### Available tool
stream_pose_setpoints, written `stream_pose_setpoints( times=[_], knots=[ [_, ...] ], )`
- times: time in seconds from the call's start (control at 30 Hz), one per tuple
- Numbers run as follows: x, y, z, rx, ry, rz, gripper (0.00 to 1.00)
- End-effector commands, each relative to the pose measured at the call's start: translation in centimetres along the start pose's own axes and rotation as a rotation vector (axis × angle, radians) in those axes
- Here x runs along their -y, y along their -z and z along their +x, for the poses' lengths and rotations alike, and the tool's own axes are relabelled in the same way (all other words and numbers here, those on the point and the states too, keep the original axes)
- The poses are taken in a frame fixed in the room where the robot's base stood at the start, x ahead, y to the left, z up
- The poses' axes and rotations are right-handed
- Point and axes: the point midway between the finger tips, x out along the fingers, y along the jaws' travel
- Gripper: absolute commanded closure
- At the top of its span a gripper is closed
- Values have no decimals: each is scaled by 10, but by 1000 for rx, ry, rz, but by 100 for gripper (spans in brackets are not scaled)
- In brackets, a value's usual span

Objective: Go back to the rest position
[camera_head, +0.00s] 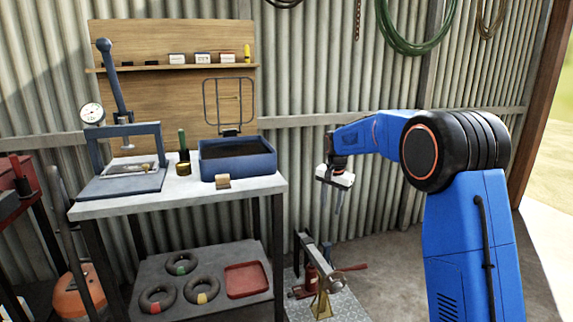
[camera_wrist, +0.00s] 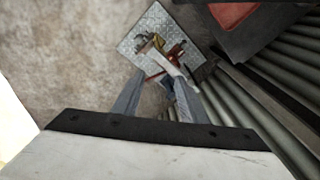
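My gripper (camera_head: 332,200) hangs from my blue arm, pointing down, to the right of the workbench (camera_head: 190,201). In the wrist view its two grey fingers (camera_wrist: 158,100) stand apart with nothing held between them. Below the fingers is a checkered metal plate (camera_wrist: 140,32) with a tool stand on it. The gripper is above and apart from this stand. No mark for a rest position shows in either view.
Rings and a red tray (camera_head: 246,279) lie on the lower shelf. A green hose (camera_head: 405,48) hangs on the corrugated wall.

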Motion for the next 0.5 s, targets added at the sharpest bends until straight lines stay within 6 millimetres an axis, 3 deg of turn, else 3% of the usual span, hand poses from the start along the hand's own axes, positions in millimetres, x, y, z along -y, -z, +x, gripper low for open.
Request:
stream_pose_setpoints(
  times=[0.03, 0.2, 0.5],
  knots=[
    [-13, -7, -16, -7, 6, -15, 61],
    [-51, -32, -55, -25, 19, -72, 61],
    [-121, -82, -110, -63, 40, -172, 61]
  ],
)
